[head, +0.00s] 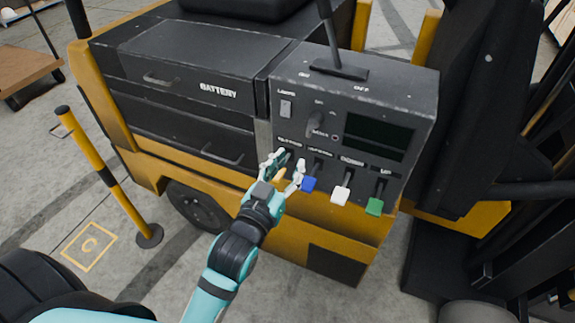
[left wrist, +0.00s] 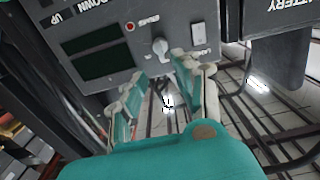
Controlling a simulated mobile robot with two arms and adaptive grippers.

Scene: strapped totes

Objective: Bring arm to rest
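My left arm reaches in from the bottom of the head view. Its teal and grey gripper (head: 287,168) is in front of the lower left of the control panel (head: 355,78). Its fingers are apart, with the yellow lever (head: 280,175) seen close to them; I cannot tell whether they touch it. In the left wrist view the gripper (left wrist: 168,100) is open, with no object visible between its fingertips. A blue lever (head: 309,184), a white lever (head: 341,195) and a green lever (head: 374,206) stand in a row to the right. My right gripper is not in view.
The panel belongs to a yellow and black vehicle with a battery drawer (head: 190,65). A yellow and black post (head: 100,165) stands at left. A dark mast structure (head: 470,110) rises at right. A long black lever (head: 332,40) stands on the panel top.

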